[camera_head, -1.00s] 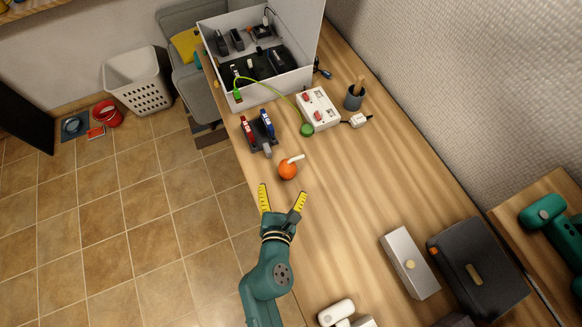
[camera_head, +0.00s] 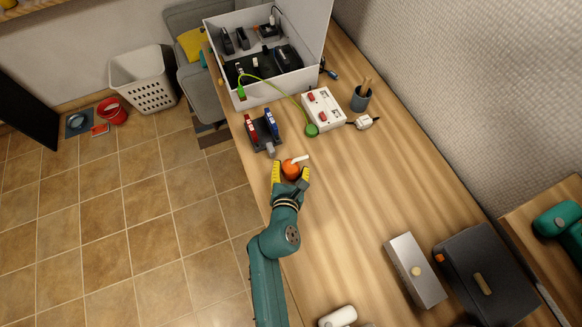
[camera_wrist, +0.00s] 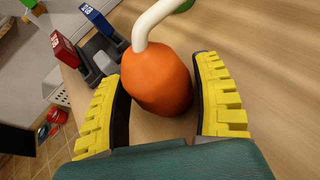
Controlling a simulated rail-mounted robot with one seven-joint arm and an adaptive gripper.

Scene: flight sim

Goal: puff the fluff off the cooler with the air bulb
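The air bulb (camera_head: 290,170) is an orange ball with a bent white nozzle, on the wooden bench. In the wrist view the bulb (camera_wrist: 157,80) sits between the yellow-ridged fingers of my gripper (camera_wrist: 160,105), nozzle pointing up and away. My gripper (camera_head: 290,177) is open around the bulb, one finger on each side. An open white case (camera_head: 240,104) at the back of the bench holds several dark parts. I cannot make out which is the cooler, or any fluff.
Just beyond the bulb is a dark stand with red (camera_head: 251,127) and blue (camera_head: 271,122) pieces. A white switch box (camera_head: 323,110), a green disc (camera_head: 311,130) on a cable and a grey cup (camera_head: 360,99) are behind. The bench's right middle is clear.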

